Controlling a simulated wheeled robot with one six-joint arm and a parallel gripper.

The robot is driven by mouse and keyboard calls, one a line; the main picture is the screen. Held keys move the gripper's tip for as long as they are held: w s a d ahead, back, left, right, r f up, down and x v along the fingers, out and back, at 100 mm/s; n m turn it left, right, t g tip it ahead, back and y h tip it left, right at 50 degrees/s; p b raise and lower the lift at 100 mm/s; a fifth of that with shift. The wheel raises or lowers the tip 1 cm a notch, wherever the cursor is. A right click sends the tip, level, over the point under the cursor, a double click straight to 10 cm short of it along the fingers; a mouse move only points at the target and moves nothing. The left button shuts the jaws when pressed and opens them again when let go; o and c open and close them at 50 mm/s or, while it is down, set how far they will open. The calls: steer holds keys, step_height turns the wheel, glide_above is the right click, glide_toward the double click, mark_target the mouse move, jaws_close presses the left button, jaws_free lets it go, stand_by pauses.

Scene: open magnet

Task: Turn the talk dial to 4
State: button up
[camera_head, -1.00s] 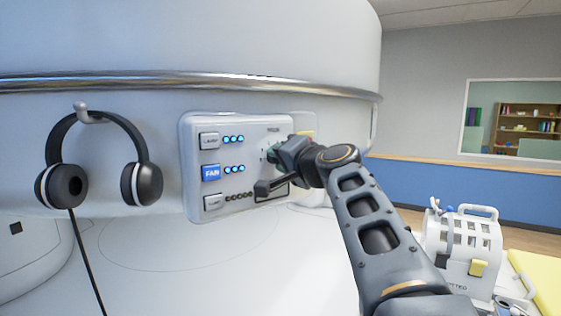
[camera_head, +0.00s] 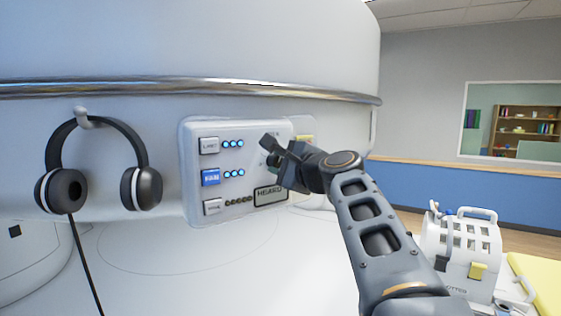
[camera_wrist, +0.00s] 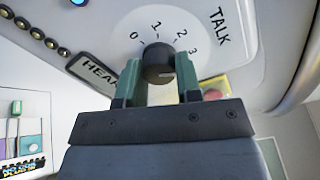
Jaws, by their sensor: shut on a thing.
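The talk dial (camera_wrist: 158,58) is a dark round knob on the white panel, seen in the wrist view under the word TALK. The numbers 0, 1, 2 and 3 show around its upper side; the 4 is not visible. Its pointer cannot be made out clearly. My gripper (camera_wrist: 158,72) is shut on the dial, with one green finger on each side of it. In the head view my gripper (camera_head: 273,160) is at the panel's right part and hides the dial.
The control panel (camera_head: 215,125) has buttons with rows of lights at its left and a HEARD display (camera_head: 270,196) below the dial. Headphones (camera_head: 140,186) hang on a hook at the left. A white carrier (camera_head: 462,245) stands at the lower right.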

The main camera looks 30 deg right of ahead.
steer(key=m, duration=0.3)
steer(key=shift+m+p, duration=0.3)
steer(key=shift+p, duration=0.1)
steer(key=shift+f+m+p, duration=0.15)
steer(key=shift+m+p, duration=0.3)
steer(key=shift+m, duration=1.15)
steer(key=o, duration=0.9)
steer(key=shift+s+d+b, duration=0.4)
steer(key=shift+s+b, duration=0.25)
steer(key=shift+s, duration=1.65)
steer(key=shift+s+d+b, duration=0.35)
steer(key=shift+s+b, duration=0.3)
steer(key=shift+s, duration=1.6)
steer(key=shift+s+d+b, duration=0.4)
steer(key=shift+s+b, duration=0.25)
steer(key=shift+s, duration=1.65)
